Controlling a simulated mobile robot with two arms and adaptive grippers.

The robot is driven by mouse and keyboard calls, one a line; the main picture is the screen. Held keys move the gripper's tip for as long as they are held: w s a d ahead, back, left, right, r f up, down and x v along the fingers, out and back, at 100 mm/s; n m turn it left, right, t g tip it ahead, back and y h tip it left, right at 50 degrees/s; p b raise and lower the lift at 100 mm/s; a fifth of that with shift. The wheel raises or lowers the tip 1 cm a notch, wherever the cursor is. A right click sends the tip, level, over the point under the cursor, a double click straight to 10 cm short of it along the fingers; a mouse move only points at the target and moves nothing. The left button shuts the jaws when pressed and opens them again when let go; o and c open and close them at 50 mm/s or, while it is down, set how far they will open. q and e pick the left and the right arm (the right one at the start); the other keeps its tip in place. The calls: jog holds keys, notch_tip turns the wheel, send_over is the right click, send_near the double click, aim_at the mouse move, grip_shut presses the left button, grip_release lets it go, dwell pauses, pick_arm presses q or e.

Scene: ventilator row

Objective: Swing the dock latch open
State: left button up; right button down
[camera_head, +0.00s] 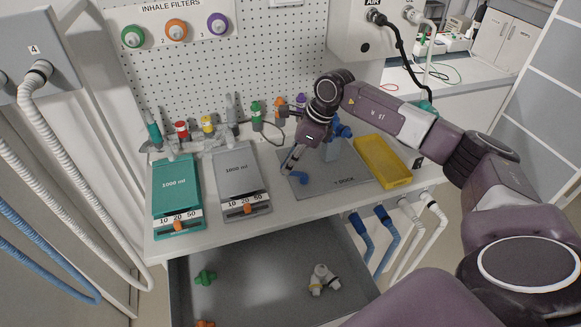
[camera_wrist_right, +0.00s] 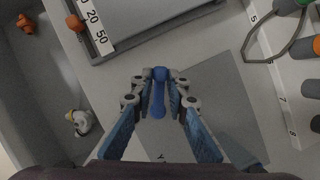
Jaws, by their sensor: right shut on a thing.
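The dock is a grey plate (camera_head: 345,180) marked "Y DOCK" on the bench. It also fills the middle right of the wrist view (camera_wrist_right: 225,110). A blue latch lever (camera_head: 301,178) sits at the plate's left side. In the wrist view the blue lever (camera_wrist_right: 157,102) lies lengthwise between my fingers, with a rounded end at the top. My right gripper (camera_head: 290,167) reaches down to the lever from above. Its fingers (camera_wrist_right: 160,78) are closed around the lever. A blue fitting (camera_head: 341,129) stands at the back of the dock, partly hidden by my right arm. My left gripper is out of view.
A yellow tray (camera_head: 383,161) lies right of the dock. A grey 1000 ml board (camera_head: 240,179) and a teal one (camera_head: 177,195) stand left. An open drawer (camera_head: 262,262) with loose fittings is below the bench front. Hoses hang at the front right.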

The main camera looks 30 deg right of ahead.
aim_at(306, 176)
jog(key=shift+s+a+n+g+y+b, duration=0.3)
jog(key=shift+n+b, duration=0.35)
jog(key=shift+n, duration=0.4)
jog(key=shift+s+a+n+g+y+b, duration=0.15)
jog(key=shift+s+n+g+b, duration=0.25)
jog(key=shift+n+b, duration=0.45)
jog(key=shift+d+r+n, duration=0.1)
jog(key=shift+n, duration=0.2)
jog(key=c, duration=1.9)
grip_release()
jog(key=v, duration=1.2)
